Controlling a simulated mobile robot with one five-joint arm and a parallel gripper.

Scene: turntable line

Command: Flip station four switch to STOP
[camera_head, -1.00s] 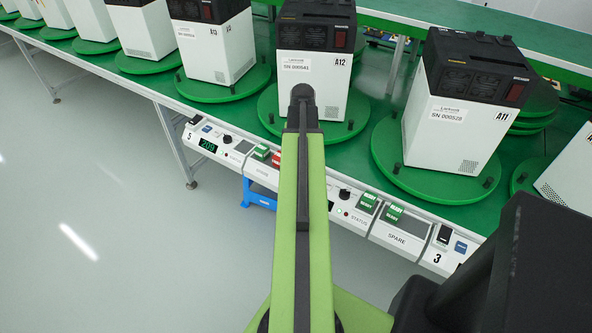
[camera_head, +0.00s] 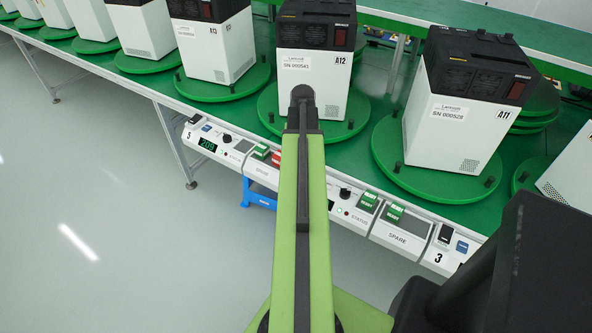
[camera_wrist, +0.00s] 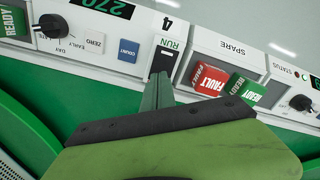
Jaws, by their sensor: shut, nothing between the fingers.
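In the wrist view the station four switch (camera_wrist: 163,59) is a black rocker in a white frame on the panel, under the number 4 and the word RUN. My gripper (camera_wrist: 159,80) is shut and empty. Its green tip lies at the lower end of the switch and overlaps that part in the picture. Whether it touches the rocker and which way the rocker is tilted, I cannot tell. Any STOP label is hidden behind the tip. In the head view my green arm hides this switch.
Next to the switch are a blue COUNT button (camera_wrist: 128,50), a ZERO button (camera_wrist: 95,38), a dial (camera_wrist: 52,26), and a SPARE tray with a red FAULT block (camera_wrist: 209,80) and a green READY block (camera_wrist: 245,89). White machines on green turntables (camera_head: 436,176) stand behind the panel.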

